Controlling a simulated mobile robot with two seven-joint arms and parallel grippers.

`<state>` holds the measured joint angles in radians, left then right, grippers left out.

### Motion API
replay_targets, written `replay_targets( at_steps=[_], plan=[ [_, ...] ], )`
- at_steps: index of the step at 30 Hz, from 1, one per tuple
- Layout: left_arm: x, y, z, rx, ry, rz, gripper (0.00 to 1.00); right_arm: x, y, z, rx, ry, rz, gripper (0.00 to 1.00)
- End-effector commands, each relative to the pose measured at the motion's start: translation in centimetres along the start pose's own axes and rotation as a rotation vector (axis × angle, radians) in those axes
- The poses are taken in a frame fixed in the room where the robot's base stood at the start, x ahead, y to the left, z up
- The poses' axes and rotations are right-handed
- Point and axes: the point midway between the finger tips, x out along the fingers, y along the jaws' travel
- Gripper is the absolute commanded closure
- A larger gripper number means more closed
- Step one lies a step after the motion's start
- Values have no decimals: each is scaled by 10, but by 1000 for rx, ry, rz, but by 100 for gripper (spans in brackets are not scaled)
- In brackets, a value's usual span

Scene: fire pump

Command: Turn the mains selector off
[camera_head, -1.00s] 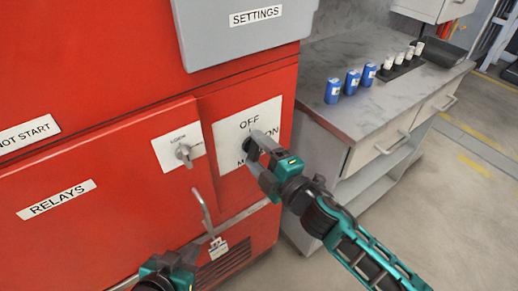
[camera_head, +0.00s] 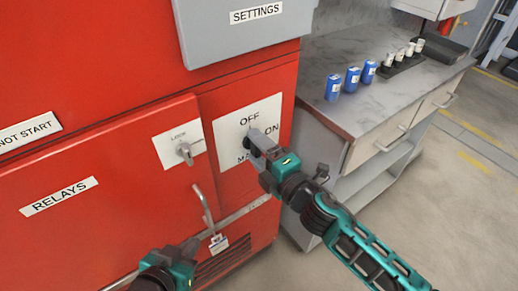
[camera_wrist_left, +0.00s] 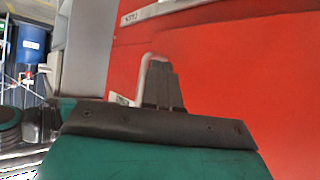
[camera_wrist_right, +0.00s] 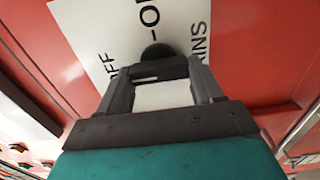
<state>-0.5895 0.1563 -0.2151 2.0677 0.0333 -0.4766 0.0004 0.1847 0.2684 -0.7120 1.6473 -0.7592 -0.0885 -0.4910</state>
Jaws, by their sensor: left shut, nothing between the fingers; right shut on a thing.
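The mains selector's white plate (camera_head: 231,119) is on the red cabinet, with OFF at the top, ON at the right and a partly hidden MAINS label below. My right gripper (camera_head: 257,138) is shut on the selector knob, which the fingers mostly hide in the head view. In the right wrist view the knob's round black base (camera_wrist_right: 158,52) shows just beyond the fingertips, with a pale part (camera_wrist_right: 162,95) between the fingers. I cannot tell the knob's exact angle. My left gripper (camera_head: 190,246) is shut and empty, low in front of the cabinet.
A LOCK switch (camera_head: 184,150) sits left of the selector plate. A grey SETTINGS box (camera_head: 245,40) juts out above. A counter (camera_head: 340,115) with blue cans (camera_head: 353,78) stands right.

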Motion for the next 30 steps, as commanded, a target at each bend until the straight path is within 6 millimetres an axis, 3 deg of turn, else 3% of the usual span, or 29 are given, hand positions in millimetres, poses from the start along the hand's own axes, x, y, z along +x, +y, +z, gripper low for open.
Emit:
replay_targets(
  at_steps=[1, 2, 9, 20, 30],
  plan=[
    [0, 0, 0, 0, -1, 0, 100, 1, 2, -1, 1, 2, 4, 64],
    [0, 0, 0, 0, -1, 0, 100, 1, 2, -1, 1, 2, 4, 31],
    [0, 0, 2, -1, -3, 0, 100, 0, 1, 0, 1, 1, 2, 8],
    [-1, 2, 1, -10, -3, 0, 100, -8, 0, 0, 2, 0, -1, 8],
    [-2, 3, -2, -13, -2, 0, 100, -72, -1, 0, 2, 1, -2, 8]
  ],
)
